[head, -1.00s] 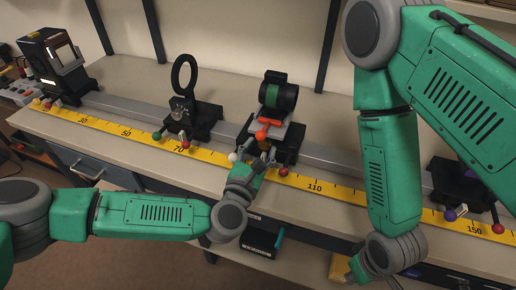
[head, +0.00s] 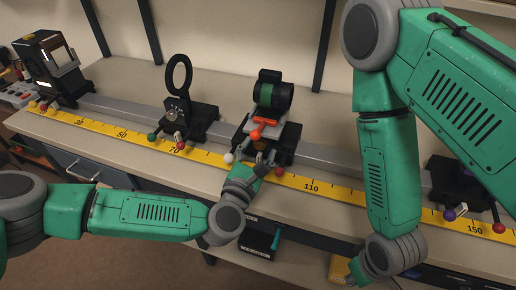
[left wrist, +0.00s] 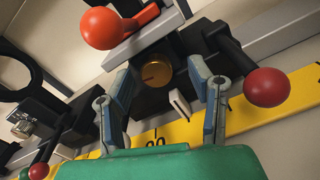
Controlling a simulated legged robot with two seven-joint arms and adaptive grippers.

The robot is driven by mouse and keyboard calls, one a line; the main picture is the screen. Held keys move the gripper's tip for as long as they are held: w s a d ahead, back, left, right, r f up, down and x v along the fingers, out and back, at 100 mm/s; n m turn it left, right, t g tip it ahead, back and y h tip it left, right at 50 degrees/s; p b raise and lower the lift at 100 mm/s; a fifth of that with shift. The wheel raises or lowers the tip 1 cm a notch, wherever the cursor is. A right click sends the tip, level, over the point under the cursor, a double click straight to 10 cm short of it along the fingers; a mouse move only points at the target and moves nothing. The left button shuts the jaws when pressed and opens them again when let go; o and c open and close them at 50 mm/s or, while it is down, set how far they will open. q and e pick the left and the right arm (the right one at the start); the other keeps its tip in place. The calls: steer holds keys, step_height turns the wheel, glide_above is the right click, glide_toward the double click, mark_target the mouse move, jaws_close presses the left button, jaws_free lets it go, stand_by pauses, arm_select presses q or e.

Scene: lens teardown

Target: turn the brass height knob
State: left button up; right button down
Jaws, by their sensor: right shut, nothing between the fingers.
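The brass height knob (left wrist: 157,72) shows in the left wrist view, on the front of a black carriage below a red-orange ball lever (left wrist: 100,28). My left gripper (left wrist: 162,70) is open, with one finger on each side of the knob and a visible gap to it on both sides. In the head view my left gripper (head: 260,166) is at the front of the carriage (head: 287,142) that carries a black lens with a green band (head: 272,94). The knob is hidden there. My right arm reaches down to the bottom edge, and its fingers are out of frame.
A yellow scale (head: 325,191) runs along the front of the grey rail. A carriage with a black ring (head: 178,76) stands to the left, a black lamp-like unit (head: 50,65) at far left. Red ball (left wrist: 267,87) and white ball (head: 229,158) handles stick out near my left gripper.

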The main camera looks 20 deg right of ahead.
arm_select(q)
steer(key=shift+a, duration=0.15)
steer(key=v, duration=1.1)
steer(key=shift+s+a, duration=0.2)
steer(key=shift+s, duration=0.1)
